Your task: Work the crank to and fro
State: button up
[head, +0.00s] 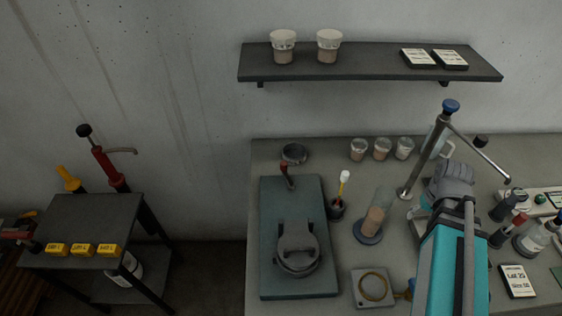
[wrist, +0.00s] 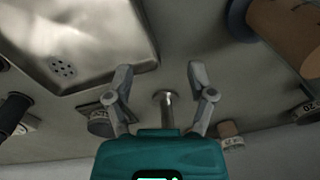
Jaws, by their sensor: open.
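I cannot tell for certain which part is the crank. A tall metal post (head: 428,157) with a blue knob (head: 451,106) and a slanting side arm rises further right. My gripper (head: 452,178) is at the right, beside this post and away from the teal base. In the wrist view my gripper (wrist: 160,73) is open and empty, with a short metal post (wrist: 167,101) showing between its fingers.
A steel basin (wrist: 85,45) fills the upper left of the wrist view. A clear cylinder (head: 377,212), several cups (head: 381,149) and bottles crowd the bench. A dark shelf (head: 370,64) hangs above. A cart (head: 88,220) with yellow blocks stands left, across a floor gap.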

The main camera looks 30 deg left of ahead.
jog(key=w+a+r+n+y+p, duration=0.15)
jog(key=w+a+n, duration=0.3)
jog(key=a, duration=0.55)
notch_tip(320, 180, up, 5)
jog(key=n+g+y+p, duration=0.2)
jog(key=n+g+p, duration=0.15)
jog(key=n, duration=1.45)
send_over(284, 163)
jog(key=w+d, duration=0.2)
jog(key=shift+s+r+t, duration=0.15)
jog(key=shift+s+t, duration=0.1)
jog(key=shift+t, duration=0.1)
jog(key=shift+b+x, duration=3.45)
jog(key=shift+x, duration=0.3)
jog(key=shift+d, duration=0.15)
